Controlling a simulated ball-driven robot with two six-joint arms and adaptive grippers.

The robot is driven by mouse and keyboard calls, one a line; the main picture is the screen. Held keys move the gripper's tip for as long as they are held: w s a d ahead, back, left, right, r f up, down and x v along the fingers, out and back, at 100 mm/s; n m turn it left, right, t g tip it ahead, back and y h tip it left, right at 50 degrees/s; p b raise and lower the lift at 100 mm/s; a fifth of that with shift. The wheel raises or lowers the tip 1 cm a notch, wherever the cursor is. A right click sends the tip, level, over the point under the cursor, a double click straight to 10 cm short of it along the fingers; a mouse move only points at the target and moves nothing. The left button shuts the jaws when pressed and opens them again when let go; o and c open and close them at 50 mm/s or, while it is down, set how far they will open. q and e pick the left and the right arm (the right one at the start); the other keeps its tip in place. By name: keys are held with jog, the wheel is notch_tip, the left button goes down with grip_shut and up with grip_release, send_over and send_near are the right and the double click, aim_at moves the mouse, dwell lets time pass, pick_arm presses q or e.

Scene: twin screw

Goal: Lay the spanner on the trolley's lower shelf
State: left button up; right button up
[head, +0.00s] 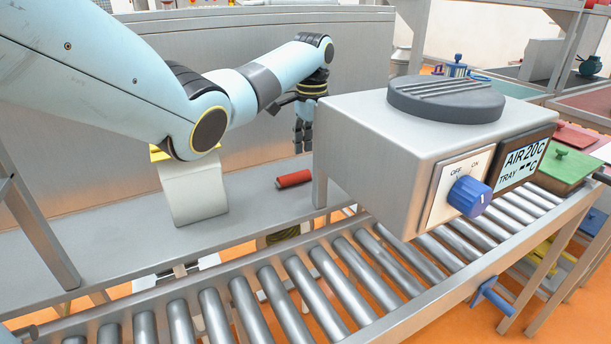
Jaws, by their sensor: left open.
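I cannot make out a spanner in the head view. I cannot clearly pick out the trolley or its lower shelf either. My left gripper (303,138) points down at the back of the grey bench, left of the metal box with the dial. Its jaws are open, and I see nothing between them; its far side is partly hidden. A red cylinder (293,179) lies on the bench below and in front of it, apart from the fingers. My right gripper is out of view.
The metal box (350,130), with a blue dial (469,197) and a display (523,160), stands over the roller conveyor (310,300). A grey panel (260,60) rises behind the bench (110,240). A green box (565,165) is at right.

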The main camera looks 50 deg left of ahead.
aim_at(311, 174)
pick_arm(q)
jog(key=f, duration=0.4)
jog(key=shift+d+f, duration=0.25)
jog(key=shift+f, duration=0.35)
jog(key=shift+a, duration=0.1)
jog(key=shift+c, duration=1.5)
jog(key=c, duration=0.7)
grip_shut()
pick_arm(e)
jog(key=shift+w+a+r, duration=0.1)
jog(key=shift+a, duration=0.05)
